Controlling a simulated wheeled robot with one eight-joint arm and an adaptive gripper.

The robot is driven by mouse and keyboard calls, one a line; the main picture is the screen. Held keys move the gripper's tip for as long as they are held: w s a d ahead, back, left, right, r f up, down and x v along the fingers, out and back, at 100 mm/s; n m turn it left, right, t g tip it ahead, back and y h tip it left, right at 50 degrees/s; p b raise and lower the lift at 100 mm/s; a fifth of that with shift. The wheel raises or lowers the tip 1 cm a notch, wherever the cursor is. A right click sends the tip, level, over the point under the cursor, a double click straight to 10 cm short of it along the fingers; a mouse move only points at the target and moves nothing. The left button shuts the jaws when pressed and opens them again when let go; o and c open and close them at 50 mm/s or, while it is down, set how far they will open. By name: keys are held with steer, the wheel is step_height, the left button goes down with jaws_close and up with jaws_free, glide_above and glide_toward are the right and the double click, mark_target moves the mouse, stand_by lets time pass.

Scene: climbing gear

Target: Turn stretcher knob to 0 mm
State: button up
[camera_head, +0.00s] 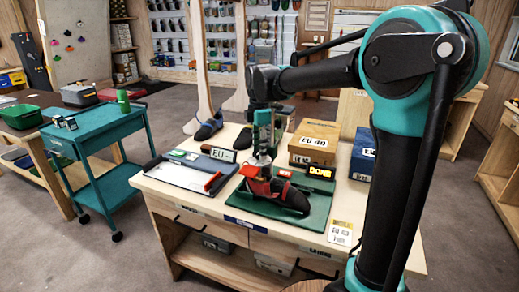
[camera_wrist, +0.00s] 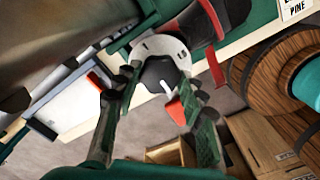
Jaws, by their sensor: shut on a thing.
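The stretcher knob (camera_wrist: 158,72) is dark with a white pointer bar, set on a pale round dial (camera_wrist: 172,45) with dark marks. The pointer slants down to the right; the scale numbers are too small to read. My gripper (camera_wrist: 157,88) has a finger on each side of the knob and is shut on it. In the head view, my gripper (camera_head: 262,160) points down at the heel end of a black and red climbing shoe (camera_head: 292,196) on a green base (camera_head: 318,217). The knob is hidden there.
On the wooden workbench (camera_head: 180,197), a tray (camera_head: 190,176) lies left of the base. A tan box (camera_head: 315,140) and a dark blue box (camera_head: 362,155) stand behind. A small yellow DONE sign (camera_head: 320,172) stands close by. A teal cart (camera_head: 95,135) is farther left.

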stand_by(0.4)
steer(key=o, duration=1.2)
steer(key=shift+c, duration=0.2)
step_height(320, 180, up, 12)
